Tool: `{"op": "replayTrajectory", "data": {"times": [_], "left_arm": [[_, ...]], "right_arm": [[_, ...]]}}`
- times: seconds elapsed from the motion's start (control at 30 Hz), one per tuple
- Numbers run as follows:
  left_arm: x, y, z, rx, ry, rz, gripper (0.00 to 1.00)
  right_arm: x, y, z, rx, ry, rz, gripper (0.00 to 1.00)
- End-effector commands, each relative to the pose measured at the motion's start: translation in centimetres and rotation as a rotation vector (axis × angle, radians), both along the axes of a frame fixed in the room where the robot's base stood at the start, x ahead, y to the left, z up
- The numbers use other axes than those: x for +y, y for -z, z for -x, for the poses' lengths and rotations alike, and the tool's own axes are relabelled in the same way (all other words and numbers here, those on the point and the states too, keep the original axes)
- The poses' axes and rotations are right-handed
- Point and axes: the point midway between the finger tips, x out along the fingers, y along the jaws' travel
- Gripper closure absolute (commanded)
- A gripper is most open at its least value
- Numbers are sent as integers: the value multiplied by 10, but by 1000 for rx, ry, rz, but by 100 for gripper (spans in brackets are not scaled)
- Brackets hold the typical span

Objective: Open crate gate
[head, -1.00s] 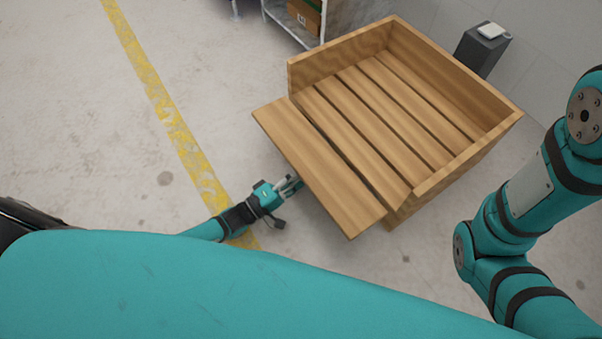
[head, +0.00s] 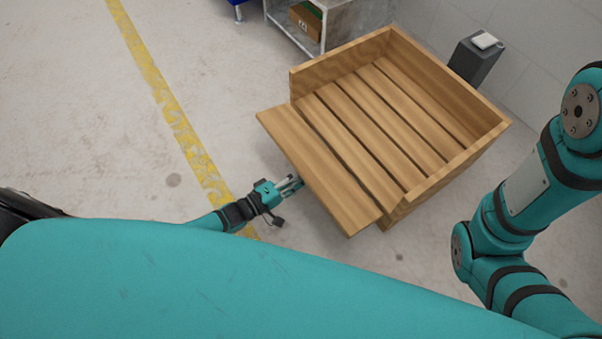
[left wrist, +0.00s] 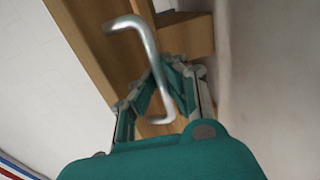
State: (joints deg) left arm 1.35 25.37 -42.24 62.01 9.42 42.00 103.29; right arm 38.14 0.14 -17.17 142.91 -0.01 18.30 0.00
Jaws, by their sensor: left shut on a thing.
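The wooden crate (head: 473,151) stands on the floor right of centre in the head view. Its gate (head: 318,168), a wide wooden plank, is swung outward and down on the side facing me, lying close to level with the slatted floor. My left gripper (head: 294,184) is at the gate's outer edge. In the left wrist view, a bent metal handle (left wrist: 149,42) runs between the fingers of the left gripper (left wrist: 165,76), which is shut on it. The handle is too small to make out in the head view. My right gripper is out of view; only its arm shows.
A grey pedestal (head: 476,58) with a small pale device stands behind the crate. A shelf unit (head: 341,30) with a cardboard box is at the top. A yellow floor line (head: 160,85) runs at left. The floor on the left is clear.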

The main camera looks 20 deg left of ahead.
Motion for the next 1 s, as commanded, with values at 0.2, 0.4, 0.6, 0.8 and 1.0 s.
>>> {"op": "replayTrajectory", "data": {"times": [0.2, 0.4, 0.6, 0.8, 1.0], "left_arm": [[1, 2, 1, 3, 0, -3, 80], [1, 1, 1, 0, 0, -1, 80], [10, 1, 12, 2, -1, -2, 80], [35, 1, 45, 5, 0, -5, 80], [60, 1, 77, 5, 0, -5, 80]], "right_arm": [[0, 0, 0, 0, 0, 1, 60], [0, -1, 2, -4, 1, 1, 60], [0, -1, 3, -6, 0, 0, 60], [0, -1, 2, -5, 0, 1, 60], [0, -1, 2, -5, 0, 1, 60]]}}
